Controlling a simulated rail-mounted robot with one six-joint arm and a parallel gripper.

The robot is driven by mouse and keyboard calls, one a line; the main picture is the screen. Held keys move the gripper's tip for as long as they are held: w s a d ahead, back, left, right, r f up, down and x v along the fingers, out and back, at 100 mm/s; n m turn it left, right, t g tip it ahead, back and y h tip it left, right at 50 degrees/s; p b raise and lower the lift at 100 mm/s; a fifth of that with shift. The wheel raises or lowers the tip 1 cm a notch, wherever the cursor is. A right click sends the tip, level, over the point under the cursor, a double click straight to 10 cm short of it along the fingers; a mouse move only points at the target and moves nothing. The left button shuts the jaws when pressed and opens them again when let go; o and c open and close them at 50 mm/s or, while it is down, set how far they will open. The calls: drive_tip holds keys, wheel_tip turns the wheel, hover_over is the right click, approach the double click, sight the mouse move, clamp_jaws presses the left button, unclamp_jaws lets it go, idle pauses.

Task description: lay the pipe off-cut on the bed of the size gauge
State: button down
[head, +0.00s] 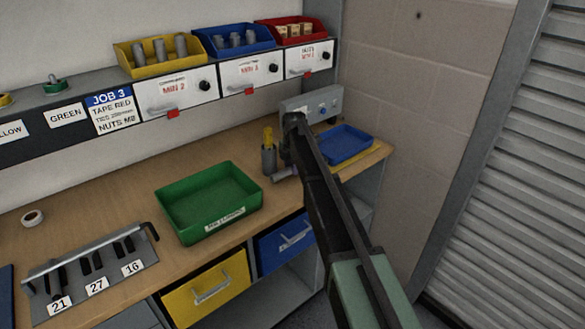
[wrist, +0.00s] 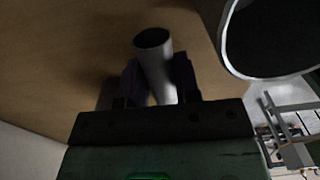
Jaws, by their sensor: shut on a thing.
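The pipe off-cut (wrist: 153,58) is a short grey tube with a dark open end. In the wrist view it stands between the two dark fingers of my gripper (wrist: 157,78), which is shut on it. In the head view a grey tube end (head: 282,174) shows left of my dark arm, low over the bench; the arm hides most of my gripper. I cannot tell whether the tube touches the bench. A grey plate (head: 127,249) with dark slots, a long bar and labels 21, 27 and 16 lies front left. I cannot tell surely whether it is the size gauge.
A green tray (head: 170,213) sits mid-bench. A grey cup (head: 268,160) with a yellow item stands beside my arm. A large round rim (wrist: 228,50) looms in the wrist view.

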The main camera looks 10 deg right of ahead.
wheel_tip(320, 180, up, 19)
drive_tip(key=p, duration=1.8)
wheel_tip(320, 180, down, 21)
drive_tip(key=b, duration=2)
drive_tip(key=shift+r+b, duration=0.1)
drive_tip(key=shift+b, duration=0.25)
drive_tip(key=shift+r+p, duration=0.3)
drive_tip(key=shift+r, duration=0.05)
drive_tip(key=shift+f, duration=0.25)
drive_tip(key=c, duration=0.8)
unclamp_jaws()
drive_tip(key=shift+r, duration=0.15)
